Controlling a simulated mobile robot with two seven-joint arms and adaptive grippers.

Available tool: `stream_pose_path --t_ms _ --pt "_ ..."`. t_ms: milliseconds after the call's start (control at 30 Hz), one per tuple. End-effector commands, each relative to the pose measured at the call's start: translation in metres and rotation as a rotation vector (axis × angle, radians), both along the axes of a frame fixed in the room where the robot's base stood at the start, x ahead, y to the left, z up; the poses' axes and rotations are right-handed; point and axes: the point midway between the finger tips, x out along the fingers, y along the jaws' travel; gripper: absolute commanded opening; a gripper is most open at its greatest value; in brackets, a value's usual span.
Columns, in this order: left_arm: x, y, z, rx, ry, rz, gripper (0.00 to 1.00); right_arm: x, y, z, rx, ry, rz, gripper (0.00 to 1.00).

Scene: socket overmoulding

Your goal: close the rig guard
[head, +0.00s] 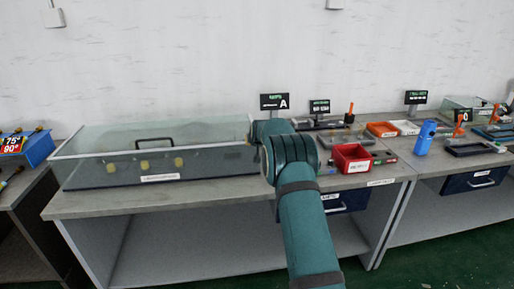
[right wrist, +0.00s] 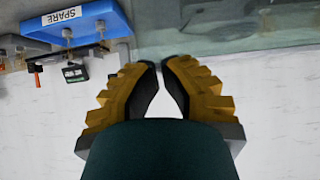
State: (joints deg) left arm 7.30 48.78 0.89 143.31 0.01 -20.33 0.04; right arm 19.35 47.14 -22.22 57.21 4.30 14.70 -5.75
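A long clear rig guard (head: 215,131) with a pale frame edge stands on the left bench. A black arched handle (head: 155,142) shows on it. A dark panel or base with several yellow round parts (head: 144,164) shows through it. I cannot tell from this angle whether the guard is fully down. My teal right arm reaches up in front of the guard's right end and hides that end and its own gripper in the head view. In the right wrist view my right gripper (right wrist: 161,66) has its tips together, with nothing seen between them. My left gripper is not in view.
The bench (head: 110,204) has a clear strip in front of the guard. A blue SPARE tray (right wrist: 75,22) shows inverted in the right wrist view.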

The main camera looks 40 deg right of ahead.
Motion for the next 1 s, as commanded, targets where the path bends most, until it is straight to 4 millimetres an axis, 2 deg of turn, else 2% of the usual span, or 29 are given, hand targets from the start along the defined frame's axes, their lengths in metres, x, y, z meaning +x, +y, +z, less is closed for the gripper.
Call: stream_pose_path --t_ms 33,167,200,267,700,1000 --pt "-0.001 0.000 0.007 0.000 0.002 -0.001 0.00 -0.001 0.000 0.013 -0.001 -0.003 0.001 0.00" --pt "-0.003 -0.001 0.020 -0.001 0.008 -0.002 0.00 -0.005 0.000 0.042 -0.003 -0.006 0.001 0.00" --pt "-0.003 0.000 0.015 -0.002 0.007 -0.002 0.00 -0.010 0.003 0.032 -0.001 -0.001 0.000 0.00" --pt "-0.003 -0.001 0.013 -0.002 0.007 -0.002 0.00 -0.016 0.007 0.027 0.000 0.000 0.000 0.00" --pt "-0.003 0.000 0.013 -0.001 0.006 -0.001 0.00 -0.063 0.036 0.009 -0.001 -0.002 0.001 0.00" --pt "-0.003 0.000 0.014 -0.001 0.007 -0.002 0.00 -0.083 0.048 0.000 -0.002 -0.005 0.001 0.00"
